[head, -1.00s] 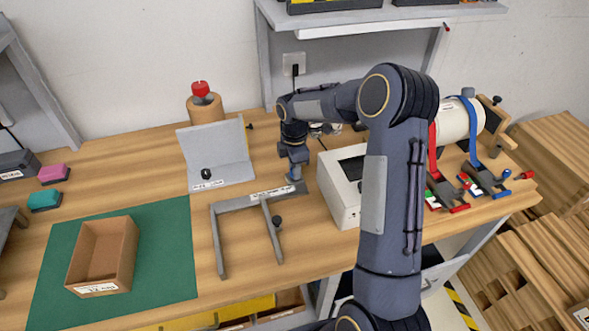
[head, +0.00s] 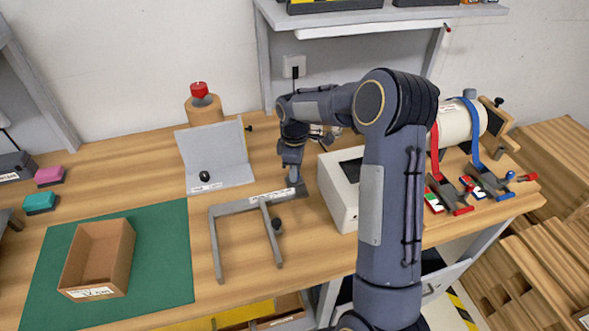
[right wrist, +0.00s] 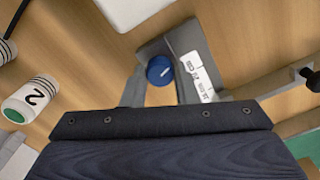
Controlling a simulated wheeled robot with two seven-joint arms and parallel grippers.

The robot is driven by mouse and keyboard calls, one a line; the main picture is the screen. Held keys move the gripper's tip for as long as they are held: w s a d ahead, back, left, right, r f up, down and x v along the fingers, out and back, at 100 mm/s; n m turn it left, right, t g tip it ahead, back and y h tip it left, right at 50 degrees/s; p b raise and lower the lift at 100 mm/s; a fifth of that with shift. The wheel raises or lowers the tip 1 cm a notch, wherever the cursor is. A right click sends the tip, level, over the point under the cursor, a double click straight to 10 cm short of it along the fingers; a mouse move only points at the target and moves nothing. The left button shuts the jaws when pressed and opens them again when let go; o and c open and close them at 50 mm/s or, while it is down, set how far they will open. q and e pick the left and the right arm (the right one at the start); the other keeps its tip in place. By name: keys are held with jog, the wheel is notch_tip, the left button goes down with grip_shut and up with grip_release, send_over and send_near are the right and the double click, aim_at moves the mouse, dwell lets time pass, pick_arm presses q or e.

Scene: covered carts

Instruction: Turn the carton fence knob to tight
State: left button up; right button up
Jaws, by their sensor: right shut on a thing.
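The carton fence (head: 232,205) is a grey frame with a printed label, flat on the wooden bench beside the green mat. My right gripper (head: 294,180) points down at the fence's right end, next to the label. In the right wrist view, a round blue-topped knob (right wrist: 160,70) sits between the grey fingers of my right gripper (right wrist: 155,88), which is shut on it. The labelled fence bar lies beside it. My gripper hides this knob in the head view. A separate black knob (head: 277,223) sits on a fence arm. I cannot read the knob's setting. My left gripper is out of view.
A white box (head: 338,205) stands close to the right of the gripper. An angled grey plate (head: 222,155) with a black knob stands behind the fence. An open carton (head: 98,258) lies on the green mat (head: 165,250).

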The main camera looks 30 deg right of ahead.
jog(key=o, duration=1)
notch_tip(320, 180, up, 8)
jog(key=shift+f+b, duration=0.15)
jog(key=shift+b, duration=0.3)
